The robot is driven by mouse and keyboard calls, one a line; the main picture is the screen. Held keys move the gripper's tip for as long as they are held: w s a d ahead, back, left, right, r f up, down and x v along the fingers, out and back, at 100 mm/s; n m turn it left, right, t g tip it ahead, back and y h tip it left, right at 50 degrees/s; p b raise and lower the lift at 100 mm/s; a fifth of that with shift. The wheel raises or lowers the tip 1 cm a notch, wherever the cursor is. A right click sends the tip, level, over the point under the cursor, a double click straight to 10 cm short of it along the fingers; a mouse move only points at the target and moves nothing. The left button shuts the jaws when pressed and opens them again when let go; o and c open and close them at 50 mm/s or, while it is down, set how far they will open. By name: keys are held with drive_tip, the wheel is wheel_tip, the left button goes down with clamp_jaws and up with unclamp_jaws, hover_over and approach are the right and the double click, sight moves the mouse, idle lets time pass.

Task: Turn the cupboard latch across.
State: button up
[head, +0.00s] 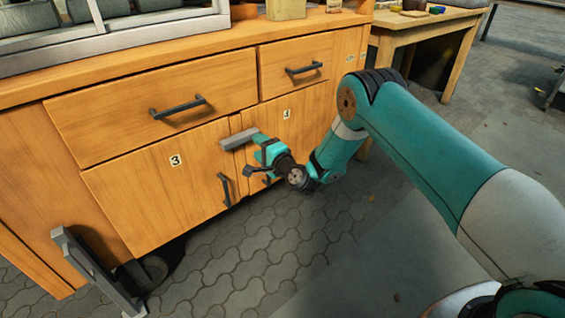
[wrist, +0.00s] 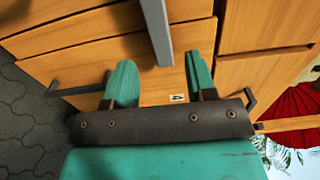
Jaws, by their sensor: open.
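The cupboard latch (head: 238,141) is a grey bar on the wooden cupboard front. In the head view it lies nearly level, slightly tilted, over the seam between two doors. My teal gripper (head: 258,143) is at its right end, with its fingers pointing at the cupboard. In the wrist view the latch (wrist: 157,25) comes down from the top edge, and its end lies between my two open fingers (wrist: 158,66). The fingers are apart, with a gap on each side of the bar. Whether either finger touches it cannot be told. The latch's pivot is not clearly seen.
Door 3 (head: 140,185) has a dark upright handle (head: 224,190). Two drawers with dark handles (head: 178,107) sit above the doors. A grey bracket-like object (head: 90,270) stands at lower left. A wooden table (head: 425,22) is at the back right. The paved floor in front is clear.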

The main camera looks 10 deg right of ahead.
drive_tip(key=b+v, duration=0.1)
drive_tip(key=v, duration=0.1)
drive_tip(key=b+v, duration=0.4)
drive_tip(key=shift+w+d+f, duration=0.1)
drive_tip(key=shift+f, duration=0.3)
drive_tip(key=b+v, duration=0.1)
drive_tip(key=b, duration=0.2)
drive_tip(key=b+v, duration=0.2)
drive_tip(key=b, duration=0.2)
drive_tip(key=b+v, duration=0.2)
drive_tip(key=b, duration=0.1)
drive_tip(key=shift+r+b, duration=0.35)
